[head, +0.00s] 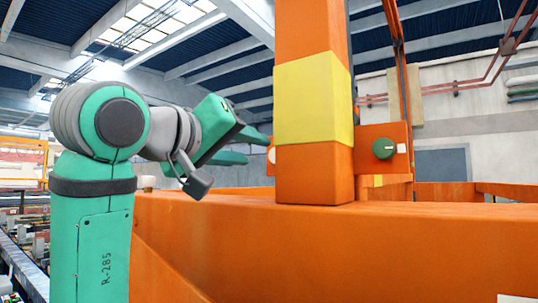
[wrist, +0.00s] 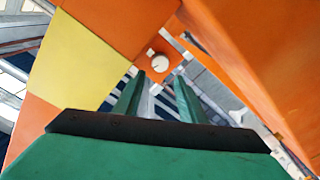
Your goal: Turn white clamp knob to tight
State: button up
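The white clamp knob (wrist: 159,63) sits on a small orange plate in the wrist view, just beyond my fingertips and roughly in line with the gap between them. In the head view only a sliver of the white knob (head: 271,155) shows at the left edge of the post. My gripper (head: 257,148) is green, with its two fingers apart and nothing between them. In the wrist view my gripper (wrist: 160,84) points toward the knob, with a gap left before it. A small mark shows on the knob's face, but its setting is too small to read.
An orange post (head: 313,180) with a yellow band (head: 313,98) stands right of my gripper. A green knob (head: 383,148) sits on an orange plate on the post's other side. A wide orange beam (head: 430,235) runs below. Open air lies around my gripper's left.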

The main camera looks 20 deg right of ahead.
jog(key=x, duration=0.8)
jog(key=shift+w+d, duration=0.25)
jog(key=shift+w, duration=0.05)
jog(key=shift+w, duration=0.1)
jog(key=c, duration=0.5)
jog(key=shift+f, duration=0.1)
jog(key=shift+c, duration=1.3)
